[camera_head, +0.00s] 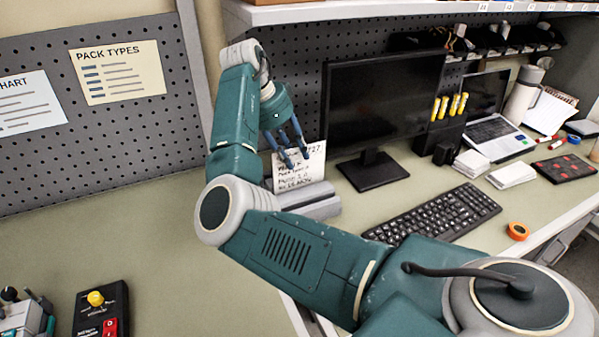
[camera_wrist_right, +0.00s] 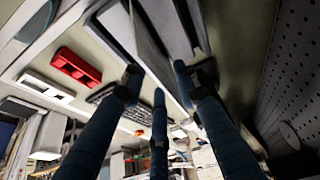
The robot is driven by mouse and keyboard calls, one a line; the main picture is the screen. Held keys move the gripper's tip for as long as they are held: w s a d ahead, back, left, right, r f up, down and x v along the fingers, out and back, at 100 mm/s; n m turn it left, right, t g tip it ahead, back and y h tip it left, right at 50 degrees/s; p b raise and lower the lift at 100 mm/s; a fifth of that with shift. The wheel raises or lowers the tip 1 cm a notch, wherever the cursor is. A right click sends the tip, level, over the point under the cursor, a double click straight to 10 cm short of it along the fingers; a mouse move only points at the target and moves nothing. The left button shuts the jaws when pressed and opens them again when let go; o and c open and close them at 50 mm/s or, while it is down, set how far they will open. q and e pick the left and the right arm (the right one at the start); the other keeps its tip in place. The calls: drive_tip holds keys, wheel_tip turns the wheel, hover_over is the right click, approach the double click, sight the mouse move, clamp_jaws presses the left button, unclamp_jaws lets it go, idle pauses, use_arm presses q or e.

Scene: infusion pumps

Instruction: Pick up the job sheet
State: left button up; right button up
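The job sheet (camera_head: 303,167) is a white card with black handwriting. It stands upright in a grey slotted holder (camera_head: 322,207) on the bench, left of the monitor. My right gripper (camera_head: 294,158) is at the sheet's upper left, its fingers pointing down and overlapping the sheet in the head view. In the right wrist view the fingers of my right gripper (camera_wrist_right: 160,88) are spread apart, with grey upright surfaces beyond them. I cannot tell there which surface is the sheet, or whether a finger touches it. My left gripper is not in view.
A monitor (camera_head: 382,108) stands right of the holder, with a keyboard (camera_head: 435,215) in front. A pegboard (camera_head: 120,130) rises behind. A shelf (camera_head: 330,11) hangs overhead.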

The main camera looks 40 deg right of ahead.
sight(309, 164)
drive_tip(key=d+f, duration=0.2)
drive_tip(key=s+d+f+p, duration=0.1)
drive_tip(key=d+f, duration=0.1)
drive_tip(key=shift+s+d+f+p, duration=0.15)
drive_tip(key=shift+f+p, duration=0.15)
drive_tip(key=shift+f, duration=0.05)
drive_tip(key=shift+f+p, duration=0.25)
drive_tip(key=shift+p, duration=0.05)
idle(0.7)
clamp_jaws()
